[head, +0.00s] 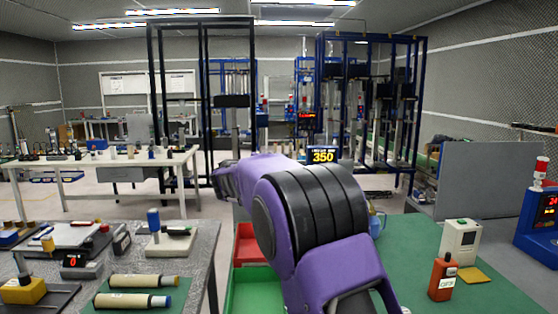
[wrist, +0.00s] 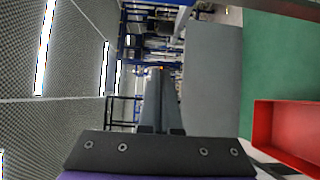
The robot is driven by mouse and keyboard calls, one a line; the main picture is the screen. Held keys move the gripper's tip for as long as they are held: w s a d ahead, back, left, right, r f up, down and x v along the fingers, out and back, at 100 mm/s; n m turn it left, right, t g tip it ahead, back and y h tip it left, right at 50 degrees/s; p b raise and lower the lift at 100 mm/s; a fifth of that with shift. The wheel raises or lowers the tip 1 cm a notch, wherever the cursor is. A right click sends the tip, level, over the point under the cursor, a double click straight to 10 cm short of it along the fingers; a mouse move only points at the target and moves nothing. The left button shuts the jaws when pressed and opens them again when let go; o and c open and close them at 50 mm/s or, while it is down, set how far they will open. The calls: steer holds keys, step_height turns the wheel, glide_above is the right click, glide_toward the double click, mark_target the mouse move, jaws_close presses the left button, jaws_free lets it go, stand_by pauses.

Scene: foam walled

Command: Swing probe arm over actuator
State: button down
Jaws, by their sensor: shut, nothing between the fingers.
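My gripper (wrist: 160,85) shows in the wrist view as two grey fingers lying together, shut and empty, pointing out into the room. In the head view my purple arm fills the middle and hides most of the gripper. I cannot pick out the probe arm or the actuator with certainty. On the grey bench at the left stands a white-based device with a blue-topped post (head: 154,225). A yellow block with a thin post (head: 24,289) stands at the bench's left edge. My gripper touches neither of them.
Two cream cylinders (head: 143,281) lie on the grey bench (head: 202,245). A red bin (head: 248,246) and a green bin (head: 256,289) sit beside my arm. The green mat (head: 410,245) at right holds a white meter (head: 460,240) and an orange handheld device (head: 442,279).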

steer(key=w+d+p, duration=0.1)
steer(key=w+d, duration=0.4)
steer(key=d, duration=0.2)
steer(key=shift+s, duration=0.1)
stand_by(0.4)
steer(key=shift+m+g+h, duration=0.3)
